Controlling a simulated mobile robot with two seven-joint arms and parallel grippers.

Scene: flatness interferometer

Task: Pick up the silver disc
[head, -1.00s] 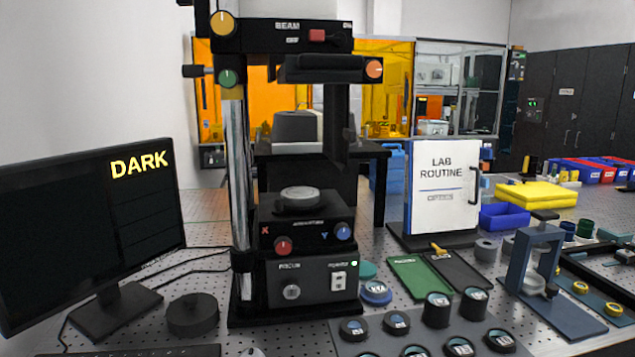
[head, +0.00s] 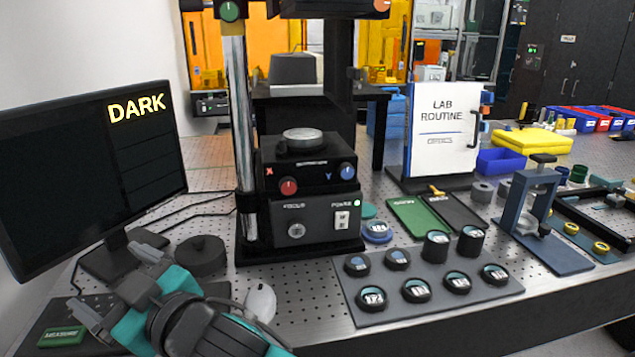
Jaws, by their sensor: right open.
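The silver disc (head: 302,134) lies flat on the dark round stage at the top of the black interferometer base (head: 312,190), above the red and blue knobs. My right gripper (head: 113,279) is at the lower left, in front of the monitor. Its two grey fingers are spread apart with nothing between them. It is well to the left of the disc, nearer to me and lower in the picture. My left gripper is not in view.
A monitor (head: 85,175) reading DARK stands at left, with a black round knob (head: 201,256) and a white mouse (head: 261,302) near my right gripper. The instrument's silver post (head: 242,140) rises left of the disc. A grey tray (head: 408,306) holds several round pieces.

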